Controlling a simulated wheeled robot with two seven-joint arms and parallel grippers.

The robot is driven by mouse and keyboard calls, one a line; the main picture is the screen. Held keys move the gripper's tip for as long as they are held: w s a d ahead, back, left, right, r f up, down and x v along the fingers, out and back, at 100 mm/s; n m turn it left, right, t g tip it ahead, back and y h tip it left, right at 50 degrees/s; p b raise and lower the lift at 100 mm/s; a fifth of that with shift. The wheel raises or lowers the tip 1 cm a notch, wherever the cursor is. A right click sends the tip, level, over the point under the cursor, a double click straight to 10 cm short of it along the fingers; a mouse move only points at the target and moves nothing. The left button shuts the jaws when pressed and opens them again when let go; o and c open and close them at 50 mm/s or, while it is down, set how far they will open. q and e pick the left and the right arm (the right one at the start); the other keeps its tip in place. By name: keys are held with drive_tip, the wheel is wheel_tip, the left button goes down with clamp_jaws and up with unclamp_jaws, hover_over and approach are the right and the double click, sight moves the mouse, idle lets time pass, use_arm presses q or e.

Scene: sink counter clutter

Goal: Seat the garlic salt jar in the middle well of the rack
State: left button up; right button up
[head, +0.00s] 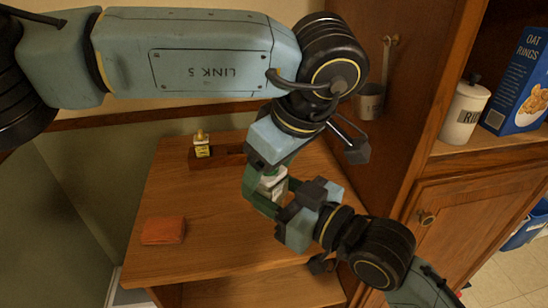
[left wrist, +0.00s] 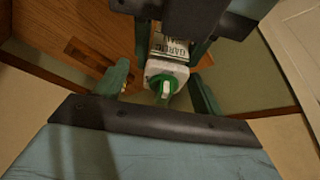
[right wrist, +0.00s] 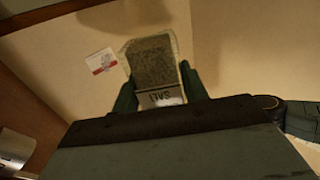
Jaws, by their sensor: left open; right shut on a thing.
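The garlic salt jar, with a grey-white body and green cap, is held above the counter between my grippers in the head view (head: 272,182). My right gripper (head: 268,197) is shut on its body; the right wrist view shows the jar (right wrist: 155,65) between the fingers. My left gripper (head: 262,180) is open; in the left wrist view its fingers stand either side of the jar's green cap (left wrist: 166,82). Whether they touch it I cannot tell. The brown wooden rack (head: 205,165) stands at the back of the counter, partly hidden behind my left gripper. Its wells show dark in the left wrist view (left wrist: 92,58).
A small yellow-labelled bottle (head: 202,145) stands in the rack's left well. An orange-brown block (head: 163,230) lies at the counter's front left. A metal cup (head: 371,102) hangs on the right cabinet. A white canister (head: 465,112) and cereal box (head: 518,75) stand on the right shelf.

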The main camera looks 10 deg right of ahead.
use_arm(q)
drive_tip(key=c, duration=1.1)
use_arm(e)
drive_tip(key=o, duration=1.1)
drive_tip(key=shift+f, duration=0.1)
